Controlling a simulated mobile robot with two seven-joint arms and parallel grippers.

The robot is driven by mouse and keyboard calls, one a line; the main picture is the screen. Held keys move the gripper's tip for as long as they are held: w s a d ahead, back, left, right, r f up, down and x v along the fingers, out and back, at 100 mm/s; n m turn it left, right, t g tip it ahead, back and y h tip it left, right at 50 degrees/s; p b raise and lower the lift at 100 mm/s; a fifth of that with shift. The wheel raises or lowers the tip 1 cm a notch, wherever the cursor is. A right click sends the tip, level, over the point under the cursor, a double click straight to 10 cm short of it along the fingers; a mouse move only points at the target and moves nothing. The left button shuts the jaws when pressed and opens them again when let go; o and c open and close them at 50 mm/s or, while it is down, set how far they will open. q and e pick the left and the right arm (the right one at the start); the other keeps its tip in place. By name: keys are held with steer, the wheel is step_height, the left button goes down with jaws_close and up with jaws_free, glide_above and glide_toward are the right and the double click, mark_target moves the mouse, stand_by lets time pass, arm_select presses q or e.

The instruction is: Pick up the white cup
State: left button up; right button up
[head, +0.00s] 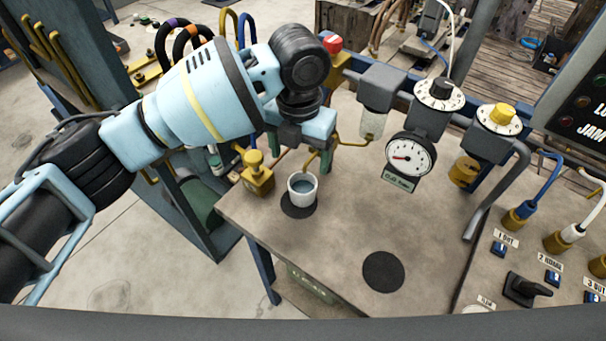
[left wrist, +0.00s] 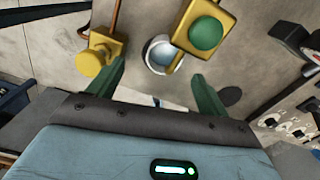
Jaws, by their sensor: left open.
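The white cup (head: 303,197) stands upright on a black round pad (head: 297,212) near the left edge of the grey bench. Its inside looks grey-blue. My left gripper (head: 300,156) is open and empty, just behind and above the cup in the head view, its green fingers pointing down. In the left wrist view the cup (left wrist: 156,60) shows beyond and between the fingertips of the left gripper (left wrist: 158,72). A yellow block with a green knob (left wrist: 206,33) hides part of the cup there. My right gripper is not in view.
A brass valve (head: 257,176) stands close left of the cup; it shows in the left wrist view too (left wrist: 97,54). A dial gauge (head: 408,157) and regulators line the bench's back. Another black pad (head: 383,272) is empty, with clear bench (head: 330,235) between the pads.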

mark_target(303, 181)
arm_select(q)
steer(key=f, duration=0.3)
steer(key=shift+s+f, duration=0.2)
steer(key=shift+s, duration=0.2)
steer(key=f, duration=0.4)
steer(key=shift+d+f, duration=0.1)
steer(key=shift+d, duration=0.15)
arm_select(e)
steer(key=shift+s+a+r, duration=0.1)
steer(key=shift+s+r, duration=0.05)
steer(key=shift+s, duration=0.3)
arm_select(q)
steer(key=c, duration=1.1)
